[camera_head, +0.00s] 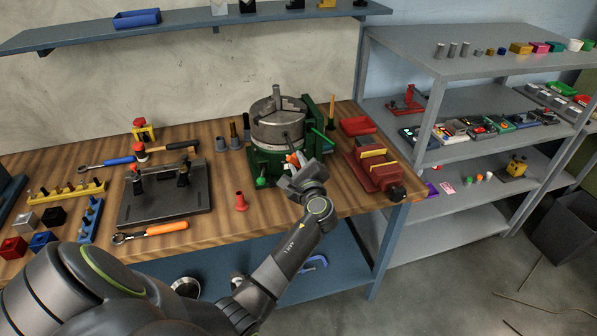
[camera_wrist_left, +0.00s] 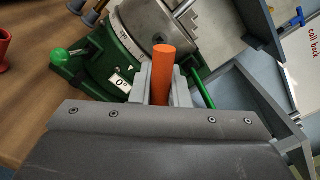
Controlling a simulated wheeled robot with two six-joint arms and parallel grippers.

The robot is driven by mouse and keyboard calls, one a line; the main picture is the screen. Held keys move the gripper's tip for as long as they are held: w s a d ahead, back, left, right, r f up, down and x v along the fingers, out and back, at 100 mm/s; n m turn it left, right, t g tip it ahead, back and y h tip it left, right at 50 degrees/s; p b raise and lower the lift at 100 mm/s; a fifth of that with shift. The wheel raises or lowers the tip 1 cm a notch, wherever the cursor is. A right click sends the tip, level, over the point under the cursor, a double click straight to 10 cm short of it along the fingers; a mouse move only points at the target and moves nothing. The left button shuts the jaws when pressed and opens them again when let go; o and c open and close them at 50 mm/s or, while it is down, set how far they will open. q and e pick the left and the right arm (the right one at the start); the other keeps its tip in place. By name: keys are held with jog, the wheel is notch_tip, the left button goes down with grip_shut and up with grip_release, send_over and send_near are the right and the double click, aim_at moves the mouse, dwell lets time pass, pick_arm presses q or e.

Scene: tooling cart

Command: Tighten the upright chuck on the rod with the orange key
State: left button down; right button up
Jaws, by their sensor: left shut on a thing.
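The upright chuck (camera_head: 277,127) is a grey metal cylinder on a green base (camera_head: 270,163) on the wooden bench. A grey rod (camera_head: 277,93) stands upright in its jaws. My left gripper (camera_head: 294,168) is at the chuck's front right side, shut on the orange key (camera_wrist_left: 162,72). The key's orange handle shows between the two fingers in the left wrist view, pointing toward the camera. In the head view a thin dark shaft runs from the handle to the chuck's side. I cannot tell how deep its tip sits. My right gripper is not in view.
A green-knobbed lever (camera_head: 261,182) and a green bar (camera_head: 321,136) stick out beside the gripper. A dark fixture plate (camera_head: 165,196) lies further left.

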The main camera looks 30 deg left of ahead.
pick_arm(q)
jog(key=n+b, duration=0.7)
jog(key=b, duration=0.1)
jog(key=n+b, duration=0.4)
jog(key=shift+f+n, duration=0.3)
jog(key=shift+f, duration=0.05)
jog(key=n+b, duration=0.1)
jog(key=n, duration=0.1)
jog(key=shift+r+n+b, duration=0.1)
jog(key=shift+n+b, duration=0.3)
jog(key=shift+r+n, duration=0.2)
jog(key=shift+n, duration=0.2)
jog(key=shift+a, duration=0.1)
jog(key=shift+w+a, duration=0.25)
dwell(0.3)
jog(key=shift+a, duration=0.1)
jog(key=shift+w+a, duration=0.5)
